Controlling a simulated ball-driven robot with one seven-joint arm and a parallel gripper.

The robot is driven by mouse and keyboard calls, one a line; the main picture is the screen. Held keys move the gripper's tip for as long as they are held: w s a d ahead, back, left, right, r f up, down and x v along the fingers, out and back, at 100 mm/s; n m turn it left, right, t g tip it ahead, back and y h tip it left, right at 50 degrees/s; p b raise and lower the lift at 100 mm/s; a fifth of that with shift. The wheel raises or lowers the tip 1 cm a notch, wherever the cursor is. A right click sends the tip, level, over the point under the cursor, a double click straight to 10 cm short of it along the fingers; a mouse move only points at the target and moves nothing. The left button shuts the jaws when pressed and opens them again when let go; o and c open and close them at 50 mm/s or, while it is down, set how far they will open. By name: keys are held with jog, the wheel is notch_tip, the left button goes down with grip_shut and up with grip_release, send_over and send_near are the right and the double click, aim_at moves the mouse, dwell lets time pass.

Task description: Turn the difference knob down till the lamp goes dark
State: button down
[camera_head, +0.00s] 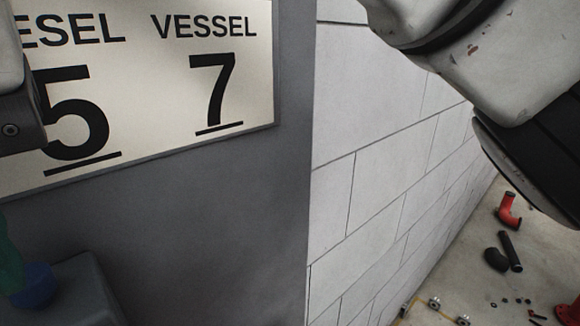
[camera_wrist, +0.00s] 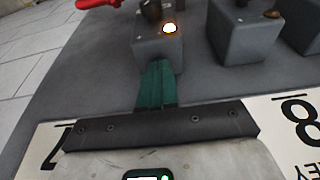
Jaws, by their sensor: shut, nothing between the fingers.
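In the wrist view a grey switch box (camera_wrist: 157,50) carries a lit, glowing lamp (camera_wrist: 169,28) and a dark knob (camera_wrist: 150,10), which is partly cut off by the top edge. I cannot tell whether this is the difference knob. My gripper (camera_wrist: 158,72) has green fingers, shut together and empty. Their tips overlap the near face of this box in the picture, short of the lamp and knob; contact cannot be told. In the head view a green part shows at the far left edge, beside a blue round part (camera_head: 33,285) near a grey box (camera_head: 85,290).
A second grey box (camera_wrist: 238,35) stands to the right in the wrist view, with a dull amber lamp (camera_wrist: 272,14) near it. A red handle (camera_wrist: 97,4) is at the top. A numbered sign (camera_head: 150,80) is on the grey panel. Loose pipe pieces (camera_head: 508,210) lie on the floor.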

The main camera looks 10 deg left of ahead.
jog(key=shift+f, duration=1.35)
jog(key=shift+w+r+p, duration=0.15)
jog(key=shift+w+p, duration=0.05)
jog(key=shift+p, duration=0.7)
jog(key=shift+s+d, duration=0.15)
jog(key=shift+d, duration=0.05)
jog(key=shift+d, duration=0.1)
jog(key=shift+w+a+p+v, duration=0.15)
jog(key=shift+p+v, duration=0.45)
jog(key=shift+v, duration=0.35)
jog(key=shift+w+a+p+v, duration=0.15)
jog(key=shift+p+v, duration=0.45)
jog(key=shift+v, duration=0.3)
jog(key=shift+a+p+v, duration=0.15)
jog(key=shift+p+v, duration=0.45)
jog(key=shift+v, duration=0.35)
jog(key=shift+r, duration=0.15)
